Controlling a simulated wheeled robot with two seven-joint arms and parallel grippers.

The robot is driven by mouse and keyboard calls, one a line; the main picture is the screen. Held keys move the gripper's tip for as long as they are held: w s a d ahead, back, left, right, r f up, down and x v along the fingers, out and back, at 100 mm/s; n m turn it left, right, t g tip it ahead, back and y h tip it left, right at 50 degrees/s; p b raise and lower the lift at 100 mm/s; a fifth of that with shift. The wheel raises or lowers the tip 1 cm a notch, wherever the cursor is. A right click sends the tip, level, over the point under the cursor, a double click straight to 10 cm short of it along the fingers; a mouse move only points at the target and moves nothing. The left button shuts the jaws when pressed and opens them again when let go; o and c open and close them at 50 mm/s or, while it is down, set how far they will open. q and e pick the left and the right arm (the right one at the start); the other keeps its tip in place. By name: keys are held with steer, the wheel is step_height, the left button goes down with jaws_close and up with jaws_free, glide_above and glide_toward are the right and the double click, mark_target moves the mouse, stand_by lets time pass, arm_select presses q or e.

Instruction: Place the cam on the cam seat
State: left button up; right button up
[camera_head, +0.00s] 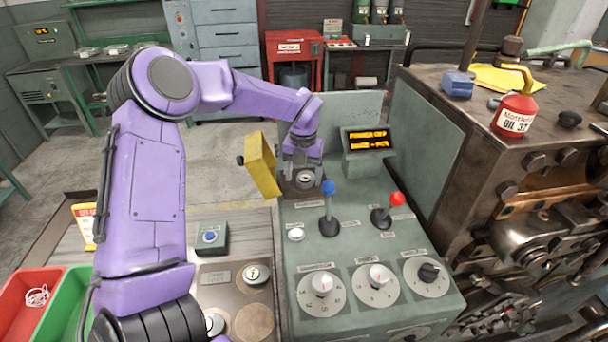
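My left gripper (303,172) reaches down over a dark square base (287,190) at the far left corner of the grey-green control console. A round metal piece (305,179) shows between its fingers; it looks like the cam or the seat, and I cannot tell which. The gripper hides much of this spot, so whether the fingers grip is unclear. A yellow cover (262,165) with a black knob stands tilted up just left of the gripper. On the brown plate at the front, a round metal part (255,275) sits above a bare tan disc (254,321). My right gripper is not in view.
A blue-knobbed lever (329,188) and a red-knobbed lever (396,199) rise from the console close to the gripper. An amber display (369,140) stands behind them. A large machine with a red oil can (515,113) fills the right side.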

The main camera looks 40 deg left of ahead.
mark_target(304, 178)
arm_select(q)
steer(key=shift+w+r, duration=0.2)
step_height(304, 178, up, 12)
steer(key=b, duration=0.2)
steer(key=shift+f, duration=0.25)
steer(key=shift+s, duration=0.1)
